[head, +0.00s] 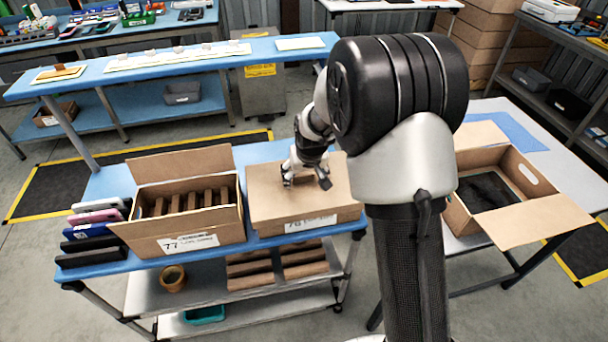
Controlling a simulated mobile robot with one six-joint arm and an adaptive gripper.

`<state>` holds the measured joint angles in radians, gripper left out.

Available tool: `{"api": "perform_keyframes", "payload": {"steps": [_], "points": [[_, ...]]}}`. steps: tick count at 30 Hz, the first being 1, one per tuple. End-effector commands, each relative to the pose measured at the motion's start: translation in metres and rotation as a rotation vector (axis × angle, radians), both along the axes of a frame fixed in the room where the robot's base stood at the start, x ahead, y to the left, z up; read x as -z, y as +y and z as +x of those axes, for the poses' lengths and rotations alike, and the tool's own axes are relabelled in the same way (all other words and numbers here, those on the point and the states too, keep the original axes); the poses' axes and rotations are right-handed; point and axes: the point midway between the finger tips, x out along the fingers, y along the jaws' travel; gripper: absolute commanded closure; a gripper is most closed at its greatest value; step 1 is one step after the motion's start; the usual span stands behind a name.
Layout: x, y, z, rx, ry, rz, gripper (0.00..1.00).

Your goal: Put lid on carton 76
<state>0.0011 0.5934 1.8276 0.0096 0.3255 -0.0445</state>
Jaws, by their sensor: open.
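Carton 76 (309,224) stands on the blue bench top, just right of carton 77. Its label is partly readable on the front. A flat brown lid (262,200) covers its top; I cannot tell whether it is fully seated. My gripper (306,181) is over the middle of the lid with its dark fingers apart, pointing down. I cannot tell whether the fingertips touch the lid.
Open carton 77 (190,238) has upright brown dividers inside. Several dark and coloured flat devices (92,230) stand left of it. An open carton (530,213) sits on the right table. Shelves below hold a brown pot (173,278).

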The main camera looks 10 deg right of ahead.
Motion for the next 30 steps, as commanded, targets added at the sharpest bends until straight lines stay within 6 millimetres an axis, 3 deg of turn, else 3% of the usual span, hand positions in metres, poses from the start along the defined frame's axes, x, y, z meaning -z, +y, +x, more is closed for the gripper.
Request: {"api": "perform_keyframes", "payload": {"steps": [11,14,24,30], "points": [[-0.005,0.000,-0.001,0.000,-0.001,0.000,0.27],[-0.016,0.000,-0.006,0.000,-0.003,0.000,0.27],[-0.082,0.000,-0.033,0.000,-0.005,0.000,0.27],[-0.105,0.000,-0.043,0.000,-0.001,0.000,0.27]]}}
